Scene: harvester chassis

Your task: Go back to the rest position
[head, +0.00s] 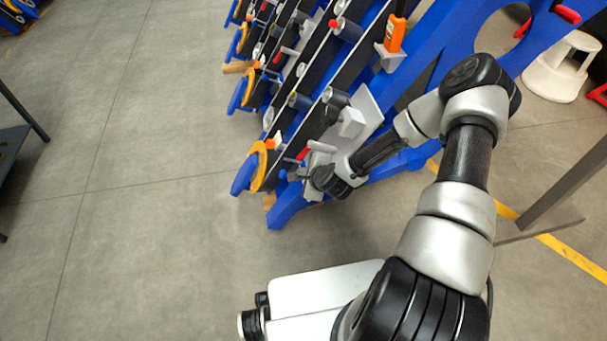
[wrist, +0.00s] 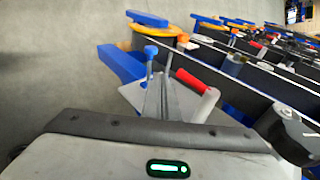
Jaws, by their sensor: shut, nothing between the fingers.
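My gripper (wrist: 160,68) shows in the wrist view as two thin grey fingers close together, with no object between them. In the head view my arm reaches up and bends back left, and its dark wrist end is beside the lower end of the blue harvester chassis (head: 288,207). The fingers are hard to make out there. A red-handled part (wrist: 190,80) lies just right of the fingers in the wrist view; its red end (head: 303,154) also shows in the head view. I cannot tell whether the fingers touch anything.
Dark rails with blue and orange end pieces (head: 258,165) run along the chassis. An orange device (head: 395,33) sits higher up on it. A white step stool (head: 562,66) stands at the upper right. A grey post (head: 565,188) is at the right. The floor at left is mostly clear.

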